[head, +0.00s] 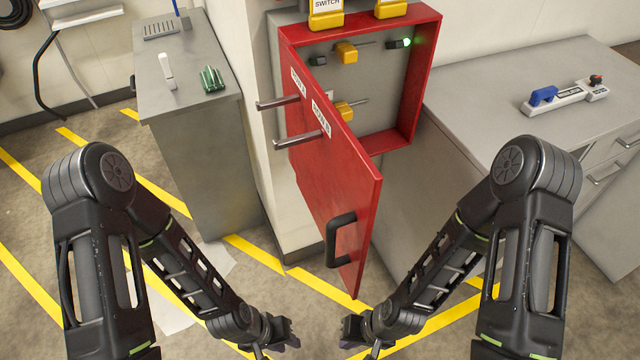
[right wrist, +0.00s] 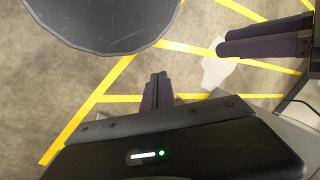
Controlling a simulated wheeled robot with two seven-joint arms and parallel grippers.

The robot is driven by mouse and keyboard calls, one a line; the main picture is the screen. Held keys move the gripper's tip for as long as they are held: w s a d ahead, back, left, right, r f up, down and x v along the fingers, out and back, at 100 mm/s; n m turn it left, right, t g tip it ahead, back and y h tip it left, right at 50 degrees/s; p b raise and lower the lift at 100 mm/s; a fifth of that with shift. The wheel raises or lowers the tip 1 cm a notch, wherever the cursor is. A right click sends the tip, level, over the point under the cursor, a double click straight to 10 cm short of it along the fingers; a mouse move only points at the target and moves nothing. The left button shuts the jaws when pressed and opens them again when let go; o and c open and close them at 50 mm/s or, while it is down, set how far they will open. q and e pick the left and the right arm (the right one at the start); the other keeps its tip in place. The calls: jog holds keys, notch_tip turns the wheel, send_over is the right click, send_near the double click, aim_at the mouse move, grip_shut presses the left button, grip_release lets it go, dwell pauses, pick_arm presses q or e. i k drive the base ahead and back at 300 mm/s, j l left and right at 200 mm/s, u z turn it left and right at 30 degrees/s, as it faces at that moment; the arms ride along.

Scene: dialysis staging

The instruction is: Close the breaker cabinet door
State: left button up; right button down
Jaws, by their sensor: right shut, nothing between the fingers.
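The red breaker cabinet (head: 428,70) is on the wall at the upper middle of the head view. Its red door (head: 335,180) stands wide open, swung out toward me, with a black handle (head: 341,240) near its free edge. Two grey levers (head: 300,139) stick out on the door's left side. Neither touches the door.
A grey counter (head: 480,85) on the right holds a blue-handled device (head: 565,95). A grey cabinet (head: 190,100) on the left holds a green item (head: 212,79) and a white item (head: 167,70). Inside the breaker cabinet are yellow parts (head: 346,52) and a lit green lamp (head: 406,42). The yellow-striped floor is open.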

aim_at(339, 184)
jog(key=k+j, duration=0.25)
jog(key=k, duration=0.15)
jog(key=k+j, duration=0.2)
jog(key=k, duration=0.2)
jog(key=k+j, duration=0.25)
jog(key=k, duration=0.15)
